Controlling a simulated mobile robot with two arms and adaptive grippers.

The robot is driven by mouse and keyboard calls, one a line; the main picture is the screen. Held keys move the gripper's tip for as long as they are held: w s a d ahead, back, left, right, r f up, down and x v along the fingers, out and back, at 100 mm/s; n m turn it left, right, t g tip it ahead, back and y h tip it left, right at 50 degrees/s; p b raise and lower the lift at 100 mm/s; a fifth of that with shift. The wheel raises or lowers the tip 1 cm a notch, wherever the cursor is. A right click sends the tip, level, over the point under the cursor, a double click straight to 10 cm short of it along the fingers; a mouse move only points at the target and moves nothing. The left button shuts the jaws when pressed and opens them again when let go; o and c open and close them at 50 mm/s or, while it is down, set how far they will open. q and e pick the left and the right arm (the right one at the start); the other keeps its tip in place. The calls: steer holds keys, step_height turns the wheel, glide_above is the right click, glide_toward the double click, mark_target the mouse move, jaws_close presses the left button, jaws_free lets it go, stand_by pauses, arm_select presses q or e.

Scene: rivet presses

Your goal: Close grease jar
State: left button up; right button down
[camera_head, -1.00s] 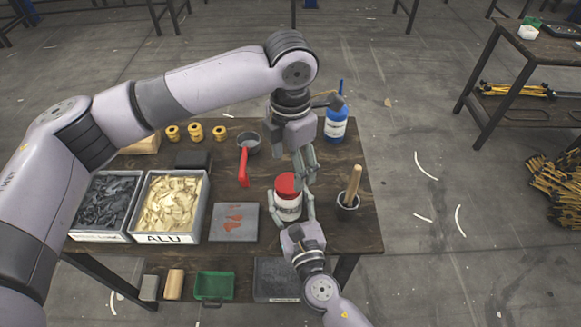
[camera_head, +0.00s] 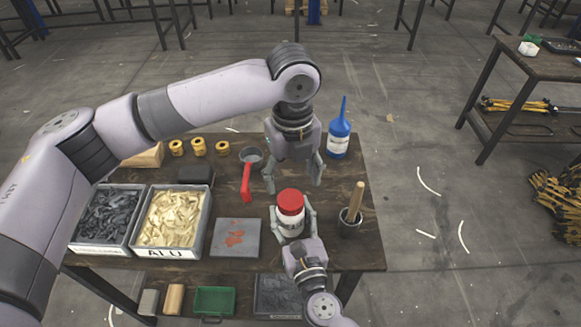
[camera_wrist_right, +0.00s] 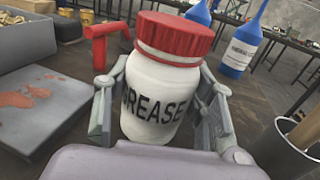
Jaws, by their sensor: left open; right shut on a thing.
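The grease jar (camera_head: 291,222) is a white jar with a red lid (camera_head: 290,202) on top, near the front of the table. It stands upright; in the right wrist view the jar (camera_wrist_right: 158,95) reads "GREASE" and the red lid (camera_wrist_right: 176,35) sits on its neck. My right gripper (camera_head: 292,228) is shut on the jar body, a finger on each side; they also show in the right wrist view. My left gripper (camera_head: 293,182) is open and empty, pointing down just behind and above the lid, apart from it.
A blue bottle (camera_head: 338,138) is at back right; a cup with a wooden handle (camera_head: 350,222) is right of the jar. A grey plate (camera_head: 220,246) and two bins, one of gold pieces (camera_head: 142,252), lie left.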

arm_select(q)
steer(key=n, duration=0.6)
steer(key=shift+r, duration=0.2)
steer(key=n, duration=0.4)
steer(key=shift+a+r, duration=0.1)
steer(key=n, duration=0.6)
steer(key=shift+r, duration=0.2)
steer(key=n, duration=0.4)
steer(key=shift+s+r, duration=0.1)
steer(key=n, duration=0.6)
steer(key=shift+r, duration=0.15)
steer(key=n, duration=0.4)
steer(key=shift+r, duration=0.15)
steer(key=n, duration=0.6)
steer(key=shift+a+r, duration=0.1)
steer(key=shift+r, duration=0.05)
steer(key=n, duration=0.4)
steer(key=shift+r+n, duration=0.1)
steer(key=shift+n, duration=0.3)
